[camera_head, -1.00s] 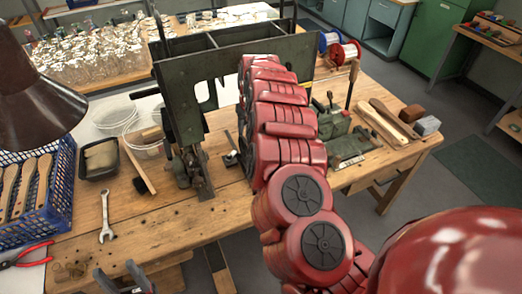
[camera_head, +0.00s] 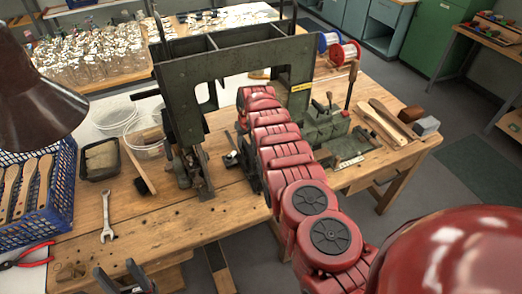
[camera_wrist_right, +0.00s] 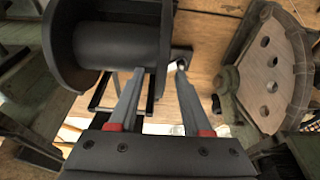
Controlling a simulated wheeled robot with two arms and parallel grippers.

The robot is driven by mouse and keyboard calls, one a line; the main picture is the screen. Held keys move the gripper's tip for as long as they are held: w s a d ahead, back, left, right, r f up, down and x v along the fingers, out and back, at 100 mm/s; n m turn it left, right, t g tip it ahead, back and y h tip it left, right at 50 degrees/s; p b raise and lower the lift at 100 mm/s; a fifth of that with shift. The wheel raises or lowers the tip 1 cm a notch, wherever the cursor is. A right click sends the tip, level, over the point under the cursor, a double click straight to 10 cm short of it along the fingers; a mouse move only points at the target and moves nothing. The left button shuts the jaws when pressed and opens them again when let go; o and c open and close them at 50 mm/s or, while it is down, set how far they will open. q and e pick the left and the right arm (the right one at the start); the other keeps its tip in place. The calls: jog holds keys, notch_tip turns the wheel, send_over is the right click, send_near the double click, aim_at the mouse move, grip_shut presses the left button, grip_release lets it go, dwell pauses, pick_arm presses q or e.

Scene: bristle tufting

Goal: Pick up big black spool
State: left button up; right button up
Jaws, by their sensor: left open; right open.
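The big black spool (camera_wrist_right: 118,42) fills the upper left of the right wrist view, with its barrel between wide flanges. My right gripper (camera_wrist_right: 161,70) is open, with its fingertips close to the spool's right flange. The left finger overlaps the spool in the picture, and I cannot tell if it touches. In the head view, the spool and right gripper are hidden behind my red arm and the green machine frame. My left gripper (camera_head: 115,271) is open and empty at the table's front edge.
The green machine frame (camera_head: 185,95) stands mid-table beside my right arm. A blue basket (camera_head: 62,185), black tray (camera_head: 100,160), clear tubs and wrench (camera_head: 106,215) lie left. Red and blue spools (camera_head: 345,52) stand behind. A wooden plate with holes (camera_wrist_right: 270,75) is right in the wrist view.

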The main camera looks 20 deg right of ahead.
jog(key=shift+a, duration=0.1)
grip_shut()
dwell(1.4)
